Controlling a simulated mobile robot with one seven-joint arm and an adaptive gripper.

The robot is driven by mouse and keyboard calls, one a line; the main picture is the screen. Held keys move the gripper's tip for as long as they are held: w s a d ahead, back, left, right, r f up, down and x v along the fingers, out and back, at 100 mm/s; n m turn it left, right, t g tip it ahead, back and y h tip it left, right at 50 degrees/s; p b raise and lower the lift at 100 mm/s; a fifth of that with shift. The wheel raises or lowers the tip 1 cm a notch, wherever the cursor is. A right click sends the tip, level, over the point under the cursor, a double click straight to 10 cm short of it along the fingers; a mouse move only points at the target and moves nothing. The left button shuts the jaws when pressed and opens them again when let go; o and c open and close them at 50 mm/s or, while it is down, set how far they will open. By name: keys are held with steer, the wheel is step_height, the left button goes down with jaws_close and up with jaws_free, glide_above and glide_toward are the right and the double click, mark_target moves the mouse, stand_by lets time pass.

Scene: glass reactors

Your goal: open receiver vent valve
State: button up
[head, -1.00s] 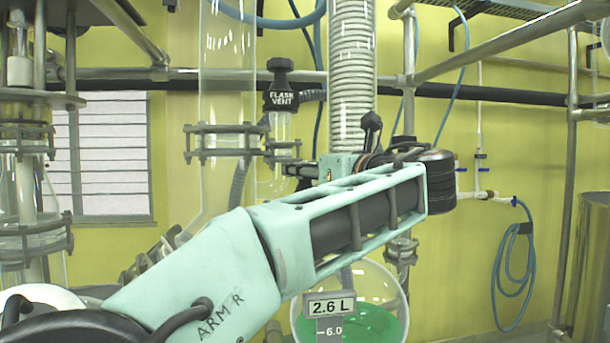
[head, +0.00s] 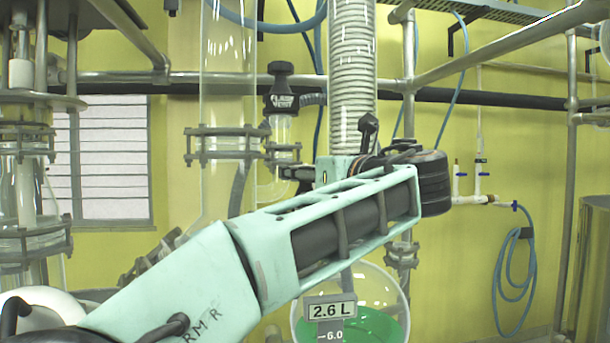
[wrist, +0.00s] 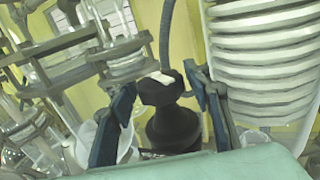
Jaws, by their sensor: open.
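A black vent valve (head: 281,85) with a faceted knob on top and a label on its body stands upright on a glass neck, left of the ribbed white hose. The label is hard to read now. My gripper (head: 288,172) shows lower than the knob in the head view, partly hidden by its own wrist. In the wrist view, a black knob (wrist: 160,88) with a white mark on top, apparently the same valve, appears between the two open fingers of my gripper (wrist: 162,88). Gaps show on both sides; the depth between them is unclear.
The ribbed hose (head: 352,80) rises close to the right of the valve. A glass column with a metal flange (head: 222,143) stands to the left. A round flask (head: 375,285) with green liquid and a 2.6 L tag (head: 331,308) is below my arm. Pipes cross behind.

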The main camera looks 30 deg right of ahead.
steer(key=m+h, duration=0.2)
steer(key=h, duration=0.1)
steer(key=m+h, duration=0.2)
steer(key=h, duration=0.1)
steer(key=shift+a+g, duration=0.1)
steer(key=shift+g, duration=0.3)
steer(key=m+h+p, duration=0.1)
steer(key=g+h+p, duration=0.1)
steer(key=m+h+p, duration=0.1)
steer(key=h, duration=0.1)
steer(key=shift+r+m+g, duration=0.25)
steer(key=shift+m+g, duration=0.05)
steer(key=shift+f+m+g+h+p, duration=0.1)
steer(key=shift+m+g+h+p, duration=0.3)
steer(key=shift+h+p, duration=0.25)
steer(key=shift+f, duration=0.15)
